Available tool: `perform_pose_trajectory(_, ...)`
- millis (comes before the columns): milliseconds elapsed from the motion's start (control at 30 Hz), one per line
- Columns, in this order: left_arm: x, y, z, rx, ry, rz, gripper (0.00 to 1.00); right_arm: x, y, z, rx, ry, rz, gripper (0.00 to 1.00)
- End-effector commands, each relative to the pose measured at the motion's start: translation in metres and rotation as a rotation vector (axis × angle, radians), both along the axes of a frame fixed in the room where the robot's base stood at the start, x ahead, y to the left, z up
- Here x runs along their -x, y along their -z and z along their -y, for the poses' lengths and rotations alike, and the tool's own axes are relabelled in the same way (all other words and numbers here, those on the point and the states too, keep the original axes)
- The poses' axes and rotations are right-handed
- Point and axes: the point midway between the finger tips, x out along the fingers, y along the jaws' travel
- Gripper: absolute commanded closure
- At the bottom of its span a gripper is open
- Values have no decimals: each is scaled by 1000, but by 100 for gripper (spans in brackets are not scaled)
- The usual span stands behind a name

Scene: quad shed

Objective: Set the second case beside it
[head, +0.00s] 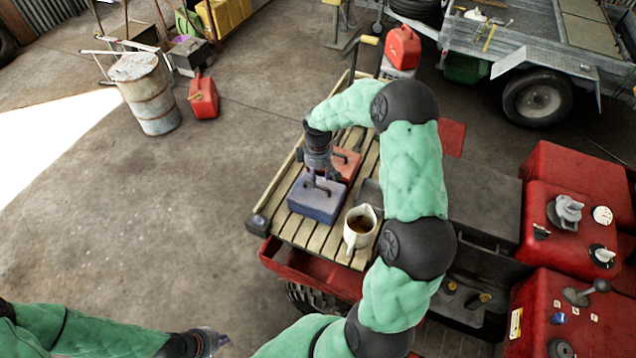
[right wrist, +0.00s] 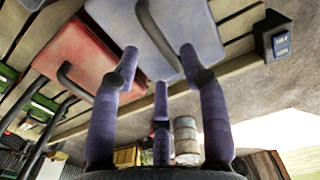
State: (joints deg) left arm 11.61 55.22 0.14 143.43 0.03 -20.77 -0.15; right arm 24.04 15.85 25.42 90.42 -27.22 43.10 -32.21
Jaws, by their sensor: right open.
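A blue case (head: 316,205) with a dark handle lies on the slatted wooden deck (head: 285,225). A red case (head: 347,163) with a dark handle lies right behind it; the gap between them is hard to judge. My right gripper (head: 322,176) is open over the blue case. In the right wrist view its spread fingers (right wrist: 158,65) point at the blue case (right wrist: 188,30), with the case's handle between them. The red case (right wrist: 78,58) shows to the left there. My left gripper (head: 214,342) is low in the head view, away from the deck; its fingers are unclear.
A cream jug (head: 360,228) with dark contents stands on the deck near the blue case. My right arm hides part of the deck's right side. A rusty drum (head: 147,92) and a red fuel can (head: 203,97) stand on the open floor at left. A trailer (head: 530,65) stands behind.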

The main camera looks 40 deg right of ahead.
Motion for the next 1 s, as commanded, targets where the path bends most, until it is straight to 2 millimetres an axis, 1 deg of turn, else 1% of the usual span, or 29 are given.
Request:
perform_pose_trajectory(33,0,1,0,0,0,0,100,0,-12,0,1,0,2,56)
perform_pose_trajectory(100,0,1,0,0,0,0,100,0,-24,0,0,-1,1,56)
perform_pose_trajectory(200,0,2,0,0,0,0,100,0,-41,0,0,-1,1,56)
perform_pose_trajectory(300,0,2,0,0,0,0,100,0,-53,0,0,0,0,56)
perform_pose_trajectory(400,0,2,0,0,0,0,100,0,-60,0,-1,0,0,56)
perform_pose_trajectory(500,0,2,0,0,0,0,100,0,-64,0,-1,-1,-2,56)
perform_pose_trajectory(567,0,2,0,0,0,0,100,1,-64,-1,-1,-1,-2,56)
perform_pose_trajectory(633,0,2,0,0,0,0,100,0,-60,-5,-8,0,-2,56)
perform_pose_trajectory(667,0,2,0,0,0,0,100,0,-55,-9,-14,2,-2,56)
perform_pose_trajectory(767,0,2,0,0,0,0,100,0,-25,-38,-60,21,1,56)
perform_pose_trajectory(867,0,2,0,0,0,0,100,7,21,-87,-138,73,7,56)
perform_pose_trajectory(900,0,2,0,0,0,0,100,12,41,-111,-174,104,7,56)
perform_pose_trajectory(967,0,2,0,0,0,0,100,25,69,-146,-223,161,3,56)
perform_pose_trajectory(1000,0,2,0,0,0,0,100,35,86,-168,-253,202,-1,56)
